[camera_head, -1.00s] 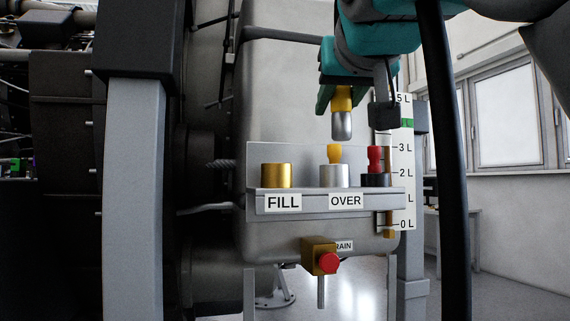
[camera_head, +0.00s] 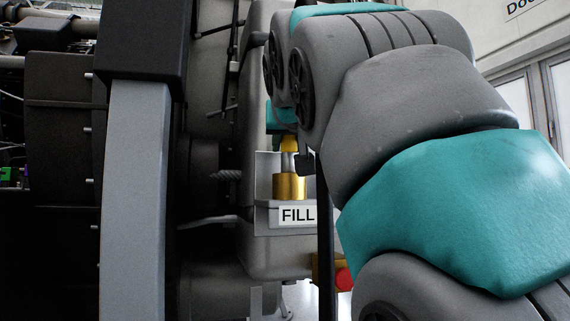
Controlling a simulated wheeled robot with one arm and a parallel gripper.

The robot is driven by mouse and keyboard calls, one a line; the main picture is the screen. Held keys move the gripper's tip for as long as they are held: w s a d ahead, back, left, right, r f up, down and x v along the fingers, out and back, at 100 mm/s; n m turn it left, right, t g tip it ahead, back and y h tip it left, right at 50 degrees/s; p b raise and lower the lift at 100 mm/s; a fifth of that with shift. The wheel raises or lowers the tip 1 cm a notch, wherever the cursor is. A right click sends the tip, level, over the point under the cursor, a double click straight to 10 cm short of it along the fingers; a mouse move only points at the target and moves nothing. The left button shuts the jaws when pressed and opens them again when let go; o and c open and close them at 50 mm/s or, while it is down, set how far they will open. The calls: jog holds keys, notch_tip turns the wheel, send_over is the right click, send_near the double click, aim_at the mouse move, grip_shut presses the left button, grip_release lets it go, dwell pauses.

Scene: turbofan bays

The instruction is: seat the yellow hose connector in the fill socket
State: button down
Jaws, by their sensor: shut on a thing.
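The yellow hose connector (camera_head: 289,143) is upright with its silver end pointing down. Its lower end is right at the top of the gold fill socket (camera_head: 289,188), in line with it. I cannot tell whether the end is just above the rim or inside it. My gripper (camera_head: 284,134) is shut on the connector's yellow upper part; its fingers are partly hidden by my arm. The FILL label (camera_head: 297,215) is on the ledge below the socket.
My arm covers the right half of the view, hiding the overflow socket, its neighbour and the level scale. The drain valve's red knob (camera_head: 344,279) shows partly at lower right. A grey post (camera_head: 135,200) stands left of the tank (camera_head: 262,110).

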aim_at(290, 149)
notch_tip(290, 149, down, 3)
jog(key=shift+f+b, duration=0.1)
jog(key=shift+b, duration=0.55)
jog(key=c, duration=0.6)
grip_release()
jog(key=shift+w+r, duration=0.1)
jog(key=shift+r, duration=0.1)
jog(key=v, duration=0.7)
jog(key=shift+s+r, duration=0.15)
jog(key=shift+s, duration=0.1)
